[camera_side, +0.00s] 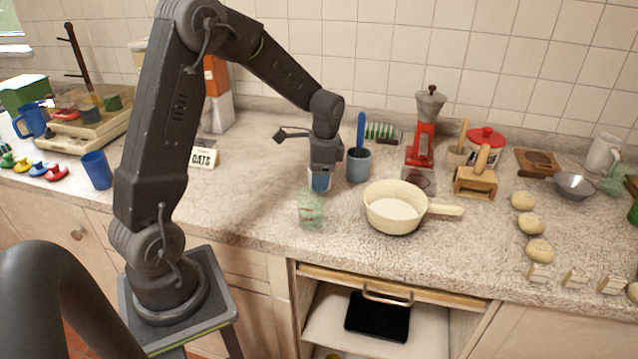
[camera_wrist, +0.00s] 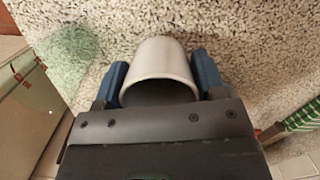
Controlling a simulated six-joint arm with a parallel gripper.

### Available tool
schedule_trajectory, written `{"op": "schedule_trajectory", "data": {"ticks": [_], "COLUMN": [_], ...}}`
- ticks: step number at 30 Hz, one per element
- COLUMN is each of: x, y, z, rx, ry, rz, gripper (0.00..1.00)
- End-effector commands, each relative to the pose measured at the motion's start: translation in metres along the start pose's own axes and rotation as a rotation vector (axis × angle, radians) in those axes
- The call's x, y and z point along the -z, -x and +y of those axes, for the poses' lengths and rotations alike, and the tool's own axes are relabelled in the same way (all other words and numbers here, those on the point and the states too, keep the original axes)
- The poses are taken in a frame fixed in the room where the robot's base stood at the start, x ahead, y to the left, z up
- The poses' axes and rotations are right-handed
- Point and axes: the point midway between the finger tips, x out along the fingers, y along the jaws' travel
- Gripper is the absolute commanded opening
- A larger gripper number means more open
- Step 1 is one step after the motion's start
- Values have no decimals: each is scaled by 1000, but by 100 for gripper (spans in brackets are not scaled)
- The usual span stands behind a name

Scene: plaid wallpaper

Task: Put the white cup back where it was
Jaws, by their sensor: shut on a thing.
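My gripper (camera_side: 320,183) is low over the worktop, left of the cream saucepan. Its blue fingers are shut on the white cup, one finger on each side. In the wrist view the cup (camera_wrist: 163,60) sits between the fingers (camera_wrist: 161,80), its dark opening towards the camera. In the side view the near blue finger hides most of the cup. I cannot tell whether its base touches the worktop (camera_side: 255,175).
A green see-through tumbler (camera_side: 311,211) stands just in front of my gripper. A grey-blue pot (camera_side: 359,166) holding a blue-handled tool is close on the right. The cream saucepan (camera_side: 391,209) stands further right. The worktop left of my gripper is clear.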

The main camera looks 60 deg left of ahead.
Motion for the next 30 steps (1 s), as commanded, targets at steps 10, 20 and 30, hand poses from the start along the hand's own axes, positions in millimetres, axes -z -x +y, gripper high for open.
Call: {"op": "schedule_trajectory", "data": {"ticks": [10,20,30], "x": [2,2,2], "y": [-26,-30,-29], "z": [0,0,0], "rx": [0,-1,-1], "ry": [1,0,0], "rz": [0,-1,-1], "gripper": [38,69,89]}}
